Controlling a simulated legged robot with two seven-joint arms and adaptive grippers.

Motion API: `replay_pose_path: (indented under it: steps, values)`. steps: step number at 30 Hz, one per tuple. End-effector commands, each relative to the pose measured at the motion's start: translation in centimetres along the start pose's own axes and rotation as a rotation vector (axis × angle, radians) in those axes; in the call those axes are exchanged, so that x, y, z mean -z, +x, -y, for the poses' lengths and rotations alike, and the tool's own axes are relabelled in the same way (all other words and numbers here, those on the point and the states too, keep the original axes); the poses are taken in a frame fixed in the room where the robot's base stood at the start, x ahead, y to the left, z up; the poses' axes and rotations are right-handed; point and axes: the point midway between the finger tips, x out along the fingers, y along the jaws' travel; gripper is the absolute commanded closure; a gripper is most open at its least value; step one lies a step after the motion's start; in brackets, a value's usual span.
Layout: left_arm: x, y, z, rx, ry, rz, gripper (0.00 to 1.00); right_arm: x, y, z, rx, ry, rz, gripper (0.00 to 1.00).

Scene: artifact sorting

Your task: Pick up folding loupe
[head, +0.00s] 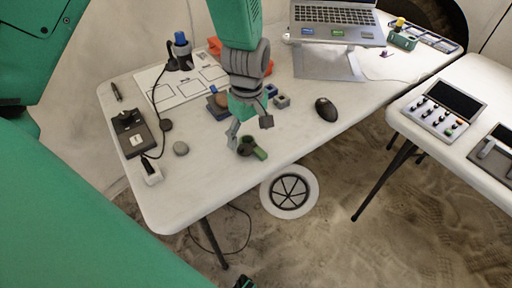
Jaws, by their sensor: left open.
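A small dark round piece with a green arm, which looks like the folding loupe (258,153), lies on the white table (200,205) near its front edge. My left gripper (249,131) hangs down from the top of the picture with its fingers spread. It is just above and behind the loupe, and one finger reaches down close to the loupe's left side. I cannot tell whether that finger touches it. Nothing shows between the fingers. My right gripper is not in view.
Small blocks (282,101) and a black mouse (326,109) lie to the right. A laptop (335,22) stands at the back. The table's front left is clear.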

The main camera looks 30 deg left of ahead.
Motion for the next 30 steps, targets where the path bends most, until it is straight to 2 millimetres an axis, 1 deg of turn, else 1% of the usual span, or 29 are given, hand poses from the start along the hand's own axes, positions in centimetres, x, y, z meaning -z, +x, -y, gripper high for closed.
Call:
replay_pose_path:
  steps: [1,5,12,15,23,24,26,27,28,29,30]
  values:
    - [0.1,0.5,0.1,-0.001,-0.002,0.002,0.22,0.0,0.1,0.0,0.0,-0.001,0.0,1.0]
    - [0.2,1.3,0.1,-0.002,-0.002,0.004,0.22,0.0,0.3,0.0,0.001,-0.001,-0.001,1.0]
    - [-0.5,4.8,-0.3,0.002,-0.001,0.001,0.22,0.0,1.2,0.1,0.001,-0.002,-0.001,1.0]
    - [-0.6,5.6,-0.4,0.0,0.0,-0.003,0.22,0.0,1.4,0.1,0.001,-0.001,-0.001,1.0]
    - [-0.4,5.9,-0.3,-0.002,0.0,0.0,0.22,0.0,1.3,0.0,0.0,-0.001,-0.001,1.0]
    - [-0.4,5.9,-0.3,-0.002,0.0,0.0,0.25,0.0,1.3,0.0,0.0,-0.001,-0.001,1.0]
    - [-0.3,6.0,-0.3,-0.002,-0.001,0.001,0.47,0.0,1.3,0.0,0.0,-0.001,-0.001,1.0]
    - [-0.2,6.0,-0.3,-0.002,-0.001,0.001,0.61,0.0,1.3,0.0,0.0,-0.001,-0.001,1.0]
    - [-0.2,6.0,-0.3,-0.002,-0.001,0.002,0.71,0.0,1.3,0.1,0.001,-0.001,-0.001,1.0]
    - [-0.2,6.0,-0.3,-0.002,-0.001,0.002,0.78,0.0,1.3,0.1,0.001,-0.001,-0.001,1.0]
    - [-0.2,6.0,-0.3,-0.002,-0.001,0.002,0.78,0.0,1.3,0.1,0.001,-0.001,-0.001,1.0]
